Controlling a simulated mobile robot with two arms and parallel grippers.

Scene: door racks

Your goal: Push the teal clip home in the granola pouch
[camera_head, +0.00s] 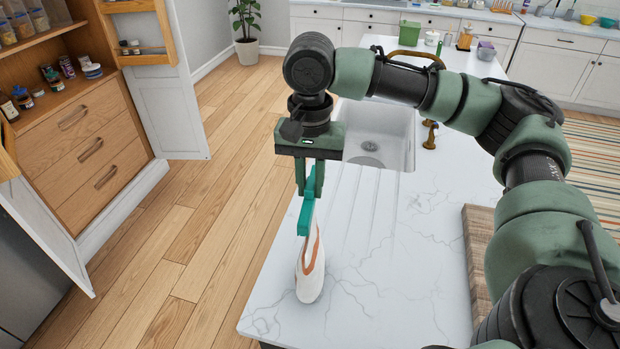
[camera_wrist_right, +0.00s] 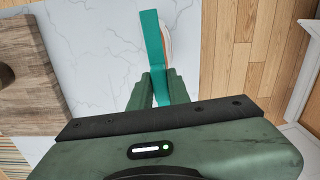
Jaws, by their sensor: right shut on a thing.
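The granola pouch (camera_head: 310,272) is white with an orange-brown pattern and stands on the marble counter near its left edge. The teal clip (camera_head: 306,213) lies along the top of the pouch. My right gripper (camera_head: 309,190) is above the pouch and shut on the far end of the clip. In the right wrist view the clip (camera_wrist_right: 154,45) runs up from between the fingers (camera_wrist_right: 163,88), with a sliver of the pouch (camera_wrist_right: 166,38) beside it. How far the clip reaches over the pouch's top is hard to tell. My left gripper is not in view.
A sink (camera_head: 378,135) lies behind my right gripper. A wooden board (camera_head: 478,250) lies on the counter at the right. The counter between pouch and board is clear (camera_head: 400,270). An open cabinet (camera_head: 75,120) stands across the wooden floor.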

